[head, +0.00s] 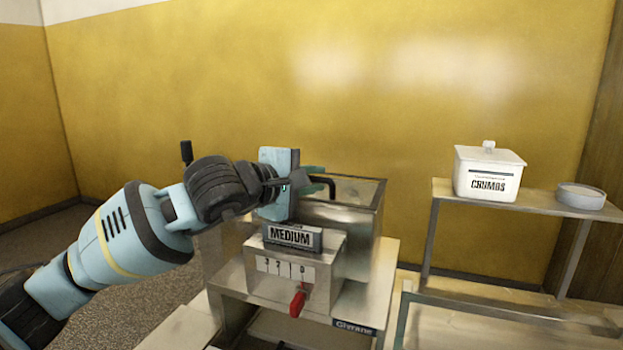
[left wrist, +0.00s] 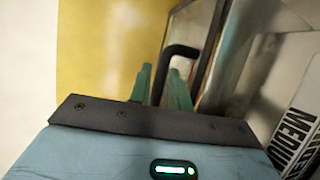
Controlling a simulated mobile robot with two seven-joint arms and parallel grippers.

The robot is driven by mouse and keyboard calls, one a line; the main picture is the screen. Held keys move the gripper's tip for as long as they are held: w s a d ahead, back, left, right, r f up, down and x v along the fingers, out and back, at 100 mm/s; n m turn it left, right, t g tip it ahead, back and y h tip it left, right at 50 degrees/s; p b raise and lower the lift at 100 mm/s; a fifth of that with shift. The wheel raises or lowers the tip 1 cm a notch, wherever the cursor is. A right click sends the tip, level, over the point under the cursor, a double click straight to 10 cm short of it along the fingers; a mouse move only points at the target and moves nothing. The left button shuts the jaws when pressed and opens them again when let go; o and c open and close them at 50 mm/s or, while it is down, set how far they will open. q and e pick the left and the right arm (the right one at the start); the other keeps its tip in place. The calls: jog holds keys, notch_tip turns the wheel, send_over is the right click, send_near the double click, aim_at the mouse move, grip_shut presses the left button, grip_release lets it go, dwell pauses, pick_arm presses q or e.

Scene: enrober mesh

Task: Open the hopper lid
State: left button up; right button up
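The hopper (head: 357,222) is a metal box with a framed top, behind the front unit of the machine. A black bent handle (head: 325,182) rises at its top; it also shows in the left wrist view (left wrist: 181,50). The framed, yellowish-brown panel (head: 358,190) there looks like the lid, lying shut or nearly so. My left gripper (head: 312,180) is at the handle, its teal fingers pointing towards it. In the left wrist view, the fingers (left wrist: 160,75) stand a little apart with the handle's bar running down between them. Whether they press on it is unclear. My right gripper is not in view.
A box with a "MEDIUM" sign (head: 291,237) and a red lever (head: 298,301) stands in front of the hopper, below my left gripper. To the right, a shelf (head: 535,203) holds a white "CRUMBS" tub (head: 488,176) and a round dish (head: 581,198). A yellow wall is behind.

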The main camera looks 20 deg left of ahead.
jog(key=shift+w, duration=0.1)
pick_arm(q)
grip_shut()
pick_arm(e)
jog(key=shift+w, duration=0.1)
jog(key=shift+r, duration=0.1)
pick_arm(q)
jog(key=shift+r, duration=0.15)
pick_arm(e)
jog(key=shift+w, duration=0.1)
